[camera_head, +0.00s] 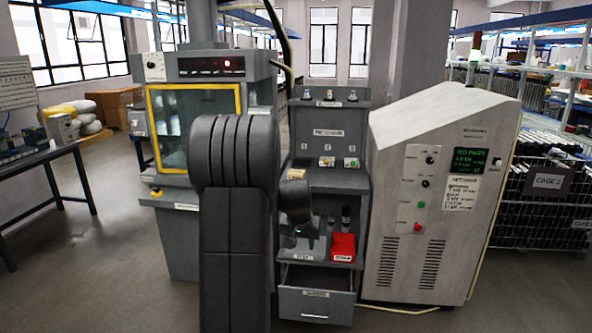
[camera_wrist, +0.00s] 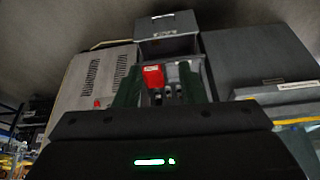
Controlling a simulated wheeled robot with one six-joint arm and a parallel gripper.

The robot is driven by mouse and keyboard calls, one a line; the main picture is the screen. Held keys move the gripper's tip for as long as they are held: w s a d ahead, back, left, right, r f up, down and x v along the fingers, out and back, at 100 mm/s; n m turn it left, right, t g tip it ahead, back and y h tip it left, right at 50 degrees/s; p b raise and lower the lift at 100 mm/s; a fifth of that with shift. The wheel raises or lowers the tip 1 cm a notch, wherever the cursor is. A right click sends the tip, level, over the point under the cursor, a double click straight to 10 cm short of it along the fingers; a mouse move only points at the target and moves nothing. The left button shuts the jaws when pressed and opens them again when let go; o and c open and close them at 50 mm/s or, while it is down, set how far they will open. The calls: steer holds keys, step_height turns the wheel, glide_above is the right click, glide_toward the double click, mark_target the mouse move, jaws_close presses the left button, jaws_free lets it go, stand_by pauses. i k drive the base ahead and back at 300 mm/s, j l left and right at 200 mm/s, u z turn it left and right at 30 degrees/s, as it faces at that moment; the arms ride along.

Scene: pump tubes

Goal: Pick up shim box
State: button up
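A red box (camera_head: 343,246), which looks like the shim box, sits at the right of the lower shelf of the grey rack. Its front label is too small to read surely. In the wrist view, which looks upside down, the red box (camera_wrist: 153,76) shows between my two dark green fingers, nearer the left one. My gripper (camera_wrist: 160,70) is open with nothing held. In the head view my gripper (camera_head: 301,238) is at the left front of the same shelf, left of the red box and apart from it. My arm hides part of the rack.
Dark upright bottles (camera_head: 346,216) stand behind the red box. A drawer (camera_head: 316,303) below the shelf seems pulled out. A slanted grey cabinet (camera_head: 436,190) stands close on the right, and a yellow-framed machine (camera_head: 165,125) on the left. The floor in front is clear.

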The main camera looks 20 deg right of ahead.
mark_target(291, 174)
steer(key=i+l, duration=0.2)
steer(key=i, duration=0.3)
steer(key=i+l, duration=0.2)
steer(key=i, duration=0.3)
steer(key=i+l, duration=0.2)
steer(key=i, duration=0.3)
steer(key=i+l, duration=0.15)
steer(key=i, duration=0.35)
steer(key=i+l, duration=0.2)
steer(key=i, duration=0.3)
